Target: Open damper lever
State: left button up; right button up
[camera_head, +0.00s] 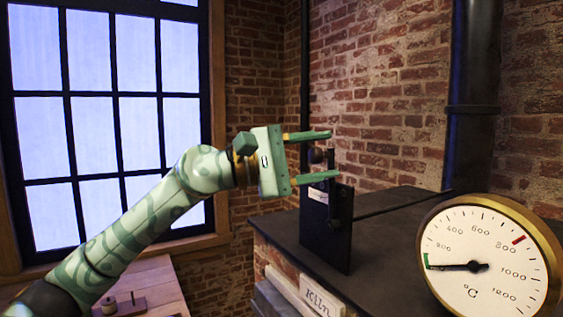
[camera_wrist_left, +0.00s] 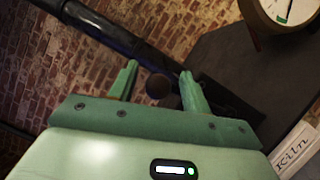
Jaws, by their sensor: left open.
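The damper lever (camera_head: 331,190) is a dark upright bar on a black plate (camera_head: 325,240), which stands on the dark top of the kiln. A round dark knob (camera_head: 316,155) sits near its upper end. My left gripper (camera_head: 333,155) comes in from the left with its green fingers open, one above and one below the knob. In the left wrist view the knob (camera_wrist_left: 158,86) shows between the two open fingers (camera_wrist_left: 159,70). I cannot tell whether a finger touches it. My right gripper is not in view.
A round gauge (camera_head: 485,265) with a brass rim stands at the front right, its needle by the green mark at the low end. A dark pipe (camera_head: 474,90) rises at the back. A white "Kiln" label (camera_head: 320,295) is in front. A wooden table (camera_head: 160,285) stands lower left.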

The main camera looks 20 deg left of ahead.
pick_arm(q)
jog(key=b+v, duration=0.4)
jog(key=v, duration=1.2)
jog(key=shift+b, duration=0.35)
jog(key=shift+a+f, duration=0.1)
